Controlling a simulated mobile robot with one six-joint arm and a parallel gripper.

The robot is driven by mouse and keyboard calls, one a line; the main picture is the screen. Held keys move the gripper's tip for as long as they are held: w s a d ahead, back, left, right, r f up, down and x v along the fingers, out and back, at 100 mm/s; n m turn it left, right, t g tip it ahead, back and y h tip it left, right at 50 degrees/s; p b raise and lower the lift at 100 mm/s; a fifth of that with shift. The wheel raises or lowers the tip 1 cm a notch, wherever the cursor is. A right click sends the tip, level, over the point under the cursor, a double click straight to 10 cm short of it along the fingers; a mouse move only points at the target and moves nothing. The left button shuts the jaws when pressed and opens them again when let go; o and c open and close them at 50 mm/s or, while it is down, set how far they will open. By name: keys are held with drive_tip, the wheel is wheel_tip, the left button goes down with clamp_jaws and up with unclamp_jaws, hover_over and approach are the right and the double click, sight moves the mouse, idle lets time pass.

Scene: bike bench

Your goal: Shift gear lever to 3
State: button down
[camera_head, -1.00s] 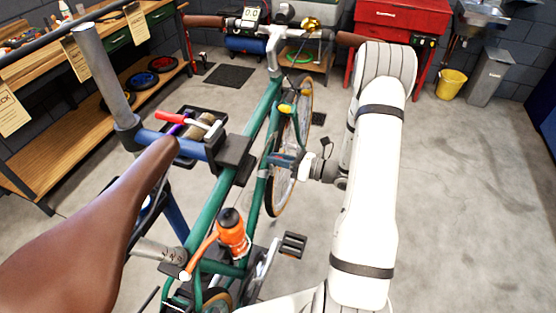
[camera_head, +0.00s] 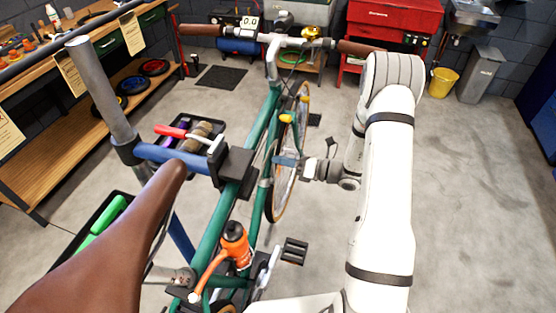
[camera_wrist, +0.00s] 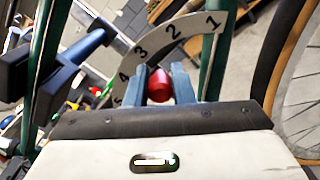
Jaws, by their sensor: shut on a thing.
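The gear dial (camera_wrist: 190,28) is a pale curved plate with the numbers 1 to 5, with 1 at upper right and 5 at lower left. The lever's red knob (camera_wrist: 160,86) sits between the two blue fingers of my gripper (camera_wrist: 167,82) in the wrist view. My gripper is shut on it. The knob shows below the numbers 2 and 3; the lever's shaft is hidden, so I cannot tell which number it stands at. In the head view my gripper (camera_head: 286,161) is beside the green bike frame (camera_head: 209,232); knob and dial are not discernible there.
A clamp (camera_head: 232,172) on a stand holds the bike. A pedal (camera_head: 293,251) and an orange bottle (camera_head: 235,247) are below my gripper. The front wheel (camera_head: 283,190) is close behind it.

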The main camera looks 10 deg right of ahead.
drive_tip(key=shift+s+f, duration=0.15)
drive_tip(key=shift+f, duration=0.2)
drive_tip(key=c, duration=1.6)
unclamp_jaws()
drive_tip(key=shift+c, duration=0.2)
drive_tip(key=o, duration=0.3)
drive_tip(key=shift+d, duration=0.1)
drive_tip(key=shift+o, duration=0.4)
drive_tip(key=shift+r, duration=0.15)
drive_tip(key=b+v, duration=0.1)
drive_tip(key=v, duration=0.6)
drive_tip(key=shift+d+b, duration=0.3)
drive_tip(key=shift+b, duration=0.05)
drive_tip(key=shift+s, duration=0.15)
